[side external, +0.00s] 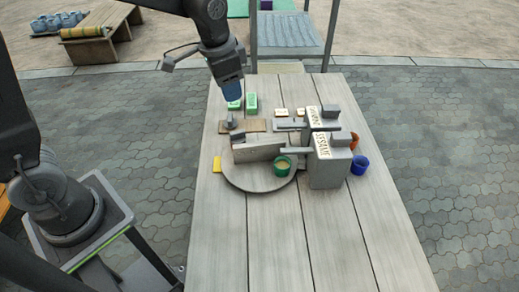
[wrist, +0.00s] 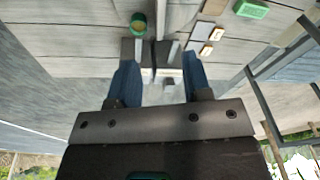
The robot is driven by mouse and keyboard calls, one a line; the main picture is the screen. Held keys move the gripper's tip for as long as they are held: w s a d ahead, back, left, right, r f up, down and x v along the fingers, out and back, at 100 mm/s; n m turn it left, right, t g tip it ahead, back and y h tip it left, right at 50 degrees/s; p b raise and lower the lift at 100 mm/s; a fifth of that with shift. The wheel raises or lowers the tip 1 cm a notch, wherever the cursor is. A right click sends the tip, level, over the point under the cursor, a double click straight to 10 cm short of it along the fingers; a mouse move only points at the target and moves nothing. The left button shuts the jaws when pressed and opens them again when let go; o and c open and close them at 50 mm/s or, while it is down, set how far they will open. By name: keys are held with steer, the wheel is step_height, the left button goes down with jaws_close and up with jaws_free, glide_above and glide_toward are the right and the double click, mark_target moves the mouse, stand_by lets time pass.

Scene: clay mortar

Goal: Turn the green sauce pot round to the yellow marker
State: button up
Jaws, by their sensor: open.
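The green sauce pot (side external: 282,166), with pale contents, stands near the right front rim of the round grey turntable (side external: 262,186). It also shows at the top of the wrist view (wrist: 138,24). The yellow marker (side external: 217,164) lies on the table at the turntable's left edge. A grey block-like divider (side external: 258,151) stands on the turntable between pot and marker. My gripper (side external: 232,93) hangs above the far left part of the table, apart from the pot. In the wrist view its two blue fingers (wrist: 160,75) are spread with nothing held between them.
Grey dispensers (side external: 328,167), one lettered SESAME, stand right of the turntable, with an arm reaching near the pot. Blue (side external: 360,165) and orange (side external: 354,141) pots sit beside them. Green blocks (side external: 251,102) lie at the back. The front of the table is clear.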

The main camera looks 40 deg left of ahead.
mark_target(259, 143)
steer(key=w+d+f+m+g, duration=0.25)
steer(key=w+f, duration=0.45)
steer(key=f, duration=0.4)
steer(key=shift+t, duration=0.25)
step_height(259, 143, down, 14)
steer(key=shift+r, duration=0.2)
steer(key=shift+c, duration=0.3)
jaws_close()
